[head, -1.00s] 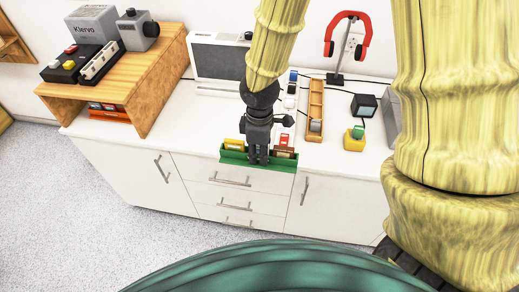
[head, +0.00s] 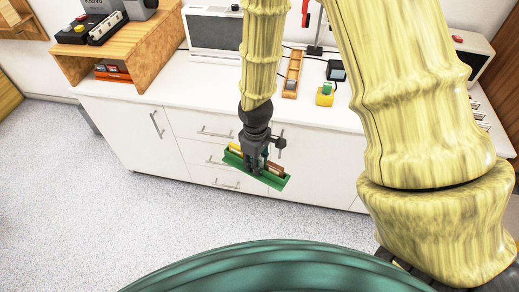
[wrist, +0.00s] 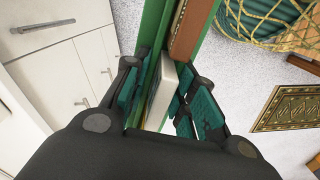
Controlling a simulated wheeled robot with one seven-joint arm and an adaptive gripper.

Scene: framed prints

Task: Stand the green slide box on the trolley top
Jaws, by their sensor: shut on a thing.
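The green slide box (head: 268,181) is a long narrow open box, held in the air in front of the white cabinet in the head view. It looks turned at a slant, its right end nearer me. Yellow and brown pieces show in it. My gripper (head: 256,167) is shut on the box near its middle, from above. In the wrist view, the box (wrist: 152,32) runs between the fingers of my gripper (wrist: 166,100), with a white piece and a brown piece inside. The fingers hide how much of the box they clasp. I cannot make out the trolley in either view.
The white counter (head: 210,93) behind holds a wooden stand (head: 130,48), a grey screen-fronted device (head: 213,32), a wooden tray (head: 292,75) and a yellow block (head: 324,98). The speckled floor (head: 100,220) is open at left. A patterned mat (wrist: 290,107) lies on the floor in the wrist view.

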